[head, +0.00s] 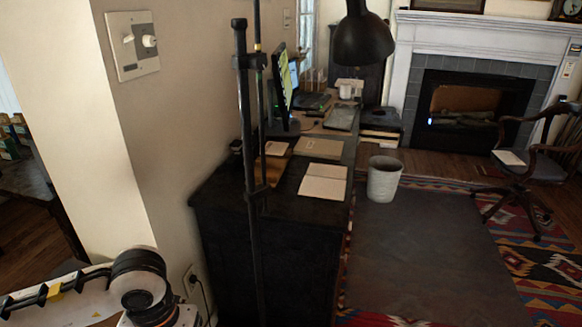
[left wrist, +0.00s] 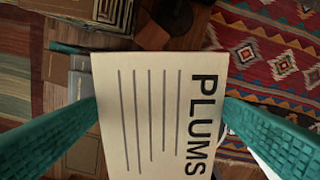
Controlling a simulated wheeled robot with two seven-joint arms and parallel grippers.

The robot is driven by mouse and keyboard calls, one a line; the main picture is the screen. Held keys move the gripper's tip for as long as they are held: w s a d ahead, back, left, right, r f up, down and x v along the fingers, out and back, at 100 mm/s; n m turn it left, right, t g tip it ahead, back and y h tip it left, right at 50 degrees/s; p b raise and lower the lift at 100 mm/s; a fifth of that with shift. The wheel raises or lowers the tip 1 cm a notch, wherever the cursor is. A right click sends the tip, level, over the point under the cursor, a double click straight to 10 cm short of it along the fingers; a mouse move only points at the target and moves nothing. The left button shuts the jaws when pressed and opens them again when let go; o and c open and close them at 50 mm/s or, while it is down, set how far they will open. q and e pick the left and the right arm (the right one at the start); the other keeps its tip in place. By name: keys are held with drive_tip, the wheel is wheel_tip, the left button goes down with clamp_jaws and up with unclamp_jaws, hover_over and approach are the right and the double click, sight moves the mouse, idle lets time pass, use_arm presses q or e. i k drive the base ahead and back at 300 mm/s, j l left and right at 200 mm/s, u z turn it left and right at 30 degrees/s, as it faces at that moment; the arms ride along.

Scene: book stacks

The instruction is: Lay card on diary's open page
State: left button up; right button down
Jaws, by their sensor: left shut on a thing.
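The card (left wrist: 140,110) is cream, with the word PLUMS in black and several ruled lines. My left gripper (left wrist: 160,105) has its teal fingers on either side of the card and holds it, with the printed face toward the wrist camera. The open book (head: 323,181), which looks like the diary, lies flat on the near part of the dark desk with pale pages up. It seems bare in the head view. The head view shows only part of my left arm at the lower left, not its gripper or the card. My right gripper is in neither view.
A tan closed book (head: 319,148) lies behind the open one on the desk (head: 275,215). A black lamp (head: 363,40) hangs above, and a dark pole (head: 248,130) stands before the desk. A bin (head: 384,179) stands right. Books (left wrist: 82,85) and a patterned rug (left wrist: 272,62) show below the card.

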sight(327, 170)
drive_tip(key=i+l+u, duration=0.25)
drive_tip(key=l, duration=0.4)
drive_tip(key=i+l+u, duration=0.25)
drive_tip(key=i+l, duration=0.15)
drive_tip(key=l, duration=0.35)
drive_tip(key=i+l+u, duration=0.15)
drive_tip(key=l, duration=0.2)
drive_tip(key=l+u, duration=0.1)
drive_tip(key=l, duration=0.3)
drive_tip(key=i, duration=0.05)
